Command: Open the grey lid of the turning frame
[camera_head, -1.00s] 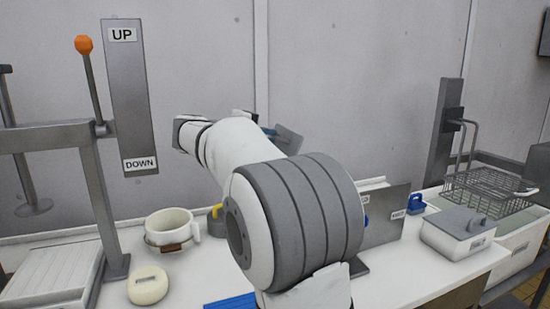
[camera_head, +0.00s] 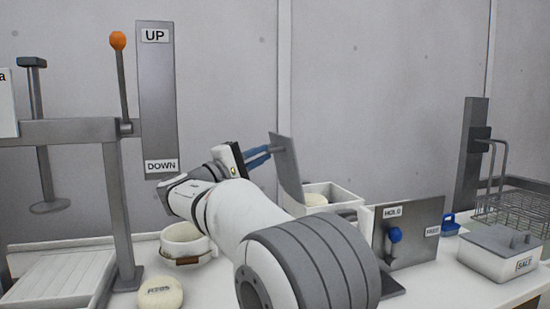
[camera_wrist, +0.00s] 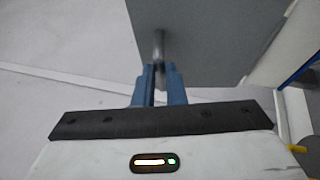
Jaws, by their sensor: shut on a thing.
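The grey lid (camera_head: 287,168) stands steeply tilted, nearly upright, at the left side of the white turning frame (camera_head: 347,192). A pale round thing (camera_head: 315,200) shows inside the frame. My gripper (camera_head: 266,151) reaches the lid's left face with its blue fingers. In the wrist view, my gripper (camera_wrist: 159,70) is shut on the lid's short grey handle (camera_wrist: 159,44), and the grey lid (camera_wrist: 210,35) fills the upper middle. My arm hides the frame's lower left part.
A grey panel (camera_head: 418,236) marked HOLD, with a blue-knobbed lever (camera_head: 394,237), stands right of the frame. A white pot (camera_head: 186,240) and a round cheese (camera_head: 160,292) are at left. A grey-lidded SALT box (camera_head: 495,262) and wire basket (camera_head: 520,210) are at right.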

